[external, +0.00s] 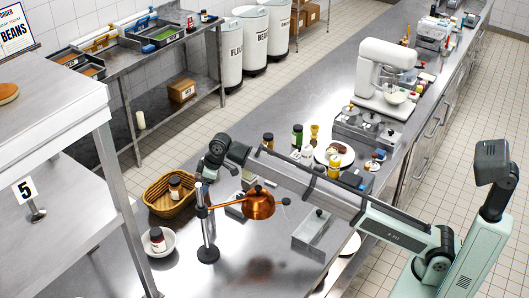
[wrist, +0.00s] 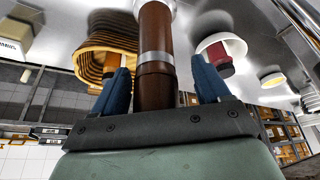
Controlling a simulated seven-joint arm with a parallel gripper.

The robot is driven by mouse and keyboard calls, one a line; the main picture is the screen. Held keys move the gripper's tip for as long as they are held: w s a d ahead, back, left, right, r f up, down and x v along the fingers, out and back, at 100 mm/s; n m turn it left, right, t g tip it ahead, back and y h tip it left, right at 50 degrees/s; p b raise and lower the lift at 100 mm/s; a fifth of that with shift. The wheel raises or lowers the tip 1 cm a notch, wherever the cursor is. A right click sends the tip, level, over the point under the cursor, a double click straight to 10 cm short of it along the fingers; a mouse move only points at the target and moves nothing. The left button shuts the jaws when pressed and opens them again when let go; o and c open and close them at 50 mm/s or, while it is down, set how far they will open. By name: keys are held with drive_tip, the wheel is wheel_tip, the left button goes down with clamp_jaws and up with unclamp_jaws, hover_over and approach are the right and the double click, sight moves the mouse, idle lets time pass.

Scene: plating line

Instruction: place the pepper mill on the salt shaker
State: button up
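In the wrist view a brown pepper mill (wrist: 155,87) with a silver band stands upright in line with my gripper (wrist: 161,75). The two blue fingers are on either side of it, with a gap visible at the right finger. The mill's one end is hidden behind the gripper body. At its other end, at the top edge, is a pale rim; I cannot tell whether this is the salt shaker. In the external view my gripper (external: 202,184) is small, above a slim silver upright (external: 208,232) with a dark round foot. The salt shaker is not clearly identifiable.
A copper pan (external: 259,206) is close to the right of the upright. A wicker basket (external: 157,207) with a jar and a white bowl (external: 171,248) with a jar lie left. A metal container (external: 307,238) stands right. Free counter lies in front.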

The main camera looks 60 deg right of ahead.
drive_tip(key=shift+r, duration=0.1)
drive_tip(key=v, duration=1.2)
